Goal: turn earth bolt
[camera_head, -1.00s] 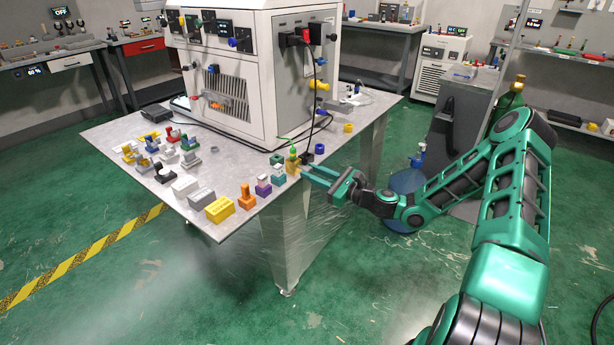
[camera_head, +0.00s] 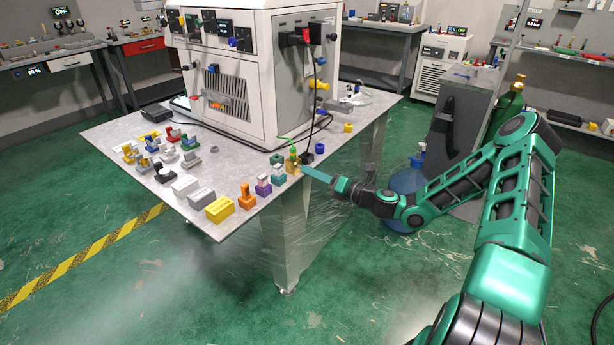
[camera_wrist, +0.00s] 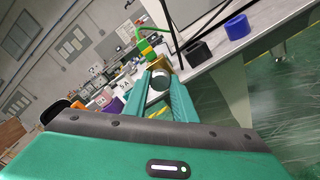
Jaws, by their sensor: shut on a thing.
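The earth bolt (camera_head: 293,166) is a small brass-coloured piece at the table's right edge, with a green and yellow cable end (camera_head: 293,153) at its top. My gripper (camera_head: 303,168) reaches it from the right, with its fingers seen edge-on. In the wrist view my gripper's two teal fingers (camera_wrist: 160,74) are closed around the brass part (camera_wrist: 155,63), with a round grey face (camera_wrist: 160,80) between them. The fingertips partly hide the bolt, so its exact turn angle cannot be told.
A black block (camera_head: 307,158) stands close beside the bolt, and a blue ring (camera_head: 319,148) lies behind it. Coloured blocks such as the yellow one (camera_head: 220,209) line the table's front edge. The white machine (camera_head: 255,75) stands behind with hanging cables.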

